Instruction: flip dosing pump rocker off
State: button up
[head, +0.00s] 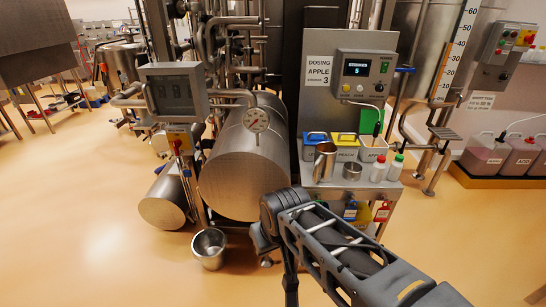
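The dosing pump box (365,75) is a grey control unit on a steel panel, right of the picture's middle in the head view. Its dark display (357,68) shows a lit digit that looks like 5. A small green rocker (384,67) sits right of the display; its tilt is too small to tell. A row of small round controls (358,88) lies below. A sign (318,78) left of the box reads DOSING APPLE 3. My arm reaches in from the lower right and bends below the dosing bench, apart from the pump. My gripper is not visible.
The dosing bench (345,188) below the pump carries labelled tubs (345,153), a steel jug (325,161), a steel cup (351,171) and bottles (395,167). A bucket (209,247) is on the floor. Floor at left is clear.

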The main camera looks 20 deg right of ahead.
aim_at(384, 66)
jog(key=u, duration=0.9)
jog(key=i, duration=1.4)
jog(key=z, duration=2.8)
